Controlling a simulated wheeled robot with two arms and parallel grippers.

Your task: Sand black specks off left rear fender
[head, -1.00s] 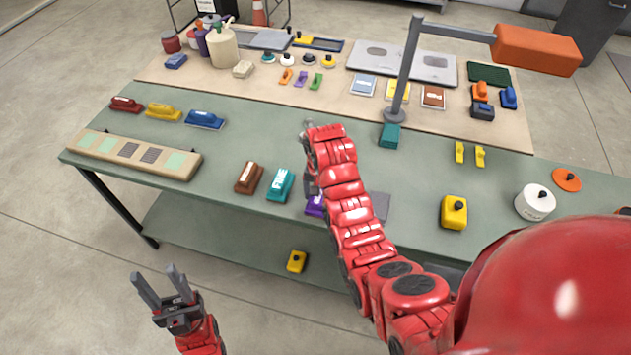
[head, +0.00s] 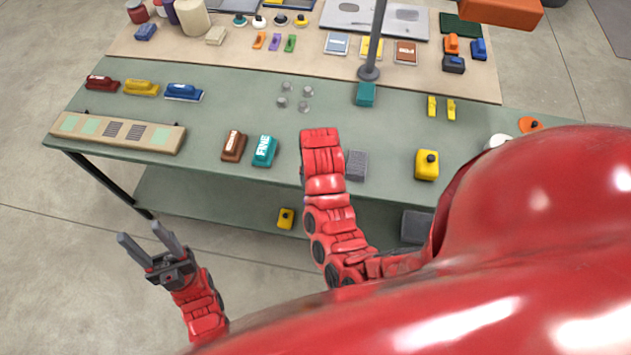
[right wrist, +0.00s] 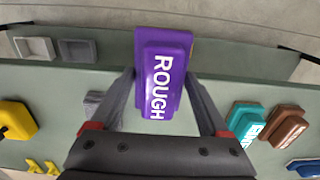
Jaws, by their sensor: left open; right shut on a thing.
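My right gripper (right wrist: 160,78) is shut on a purple sanding block (right wrist: 165,75) marked ROUGH, in the right wrist view. The block sits between both fingers and looks closer to the camera than the blocks on the bench, as if raised. In the head view my right arm hides it and the gripper. A teal block (head: 264,151) and a brown block (head: 233,146) stand on the green bench (head: 225,115). My left gripper (head: 140,243) is open and empty, low in front of the bench. I cannot make out a fender or black specks.
Several small grey discs (head: 295,95) stand mid-bench. A lamp post (head: 372,45) rises at the back. A long beige board (head: 117,133) lies at the left edge.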

